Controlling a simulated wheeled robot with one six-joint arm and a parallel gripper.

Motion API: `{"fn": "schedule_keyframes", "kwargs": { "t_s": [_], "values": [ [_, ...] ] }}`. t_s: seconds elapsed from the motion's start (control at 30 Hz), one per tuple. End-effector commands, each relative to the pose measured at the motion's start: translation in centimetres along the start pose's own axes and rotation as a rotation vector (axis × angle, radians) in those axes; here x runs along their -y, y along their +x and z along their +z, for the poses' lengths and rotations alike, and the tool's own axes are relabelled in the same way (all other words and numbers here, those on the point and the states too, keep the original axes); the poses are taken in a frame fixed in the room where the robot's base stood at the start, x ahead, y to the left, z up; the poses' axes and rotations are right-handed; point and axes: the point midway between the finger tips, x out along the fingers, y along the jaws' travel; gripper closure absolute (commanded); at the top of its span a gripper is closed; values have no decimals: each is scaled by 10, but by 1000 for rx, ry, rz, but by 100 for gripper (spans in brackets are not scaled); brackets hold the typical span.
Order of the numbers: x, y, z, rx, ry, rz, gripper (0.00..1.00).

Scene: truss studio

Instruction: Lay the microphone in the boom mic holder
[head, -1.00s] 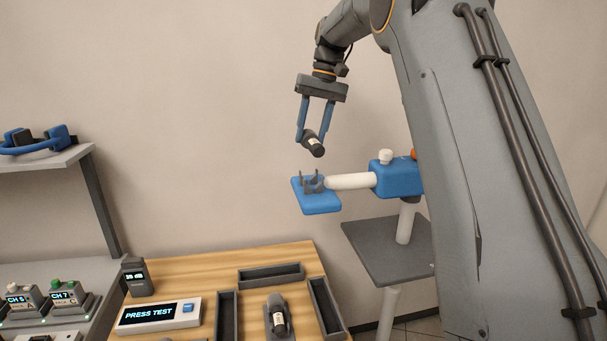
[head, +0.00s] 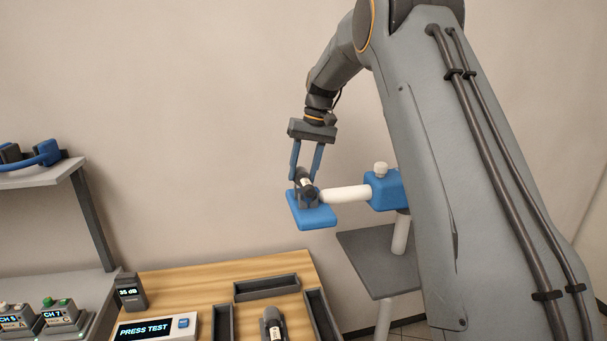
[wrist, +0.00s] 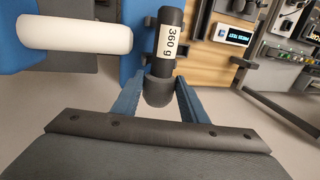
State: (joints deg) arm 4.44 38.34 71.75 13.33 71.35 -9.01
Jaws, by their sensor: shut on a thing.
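The microphone (wrist: 167,50) is a dark cylinder with a white "360 g" label, held between the blue fingers of my gripper (head: 305,178). In the head view the microphone (head: 306,186) is at the grey prongs of the boom mic holder, over its blue plate (head: 318,218). It looks to be at or between the prongs; whether it rests in them I cannot tell. A white boom tube (head: 346,194) joins the plate to a blue block (head: 384,189). In the wrist view the white tube (wrist: 75,34) lies left of the microphone.
A wooden table (head: 200,288) below holds grey trays (head: 267,287), a second microphone (head: 273,325) in a stand and a "PRESS TEST" box (head: 155,328). A grey shelf (head: 40,175) with a blue headset (head: 45,153) stands left. A grey platform (head: 375,262) is under the boom.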

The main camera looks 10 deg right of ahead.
Motion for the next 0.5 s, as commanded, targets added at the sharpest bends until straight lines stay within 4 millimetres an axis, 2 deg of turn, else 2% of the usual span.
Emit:
{"fn": "schedule_keyframes", "kwargs": {
  "t_s": [0.13,0.5],
  "values": [
    [-4,14,1,1,1,0,94],
    [-5,20,0,-1,0,0,94]
  ]
}}
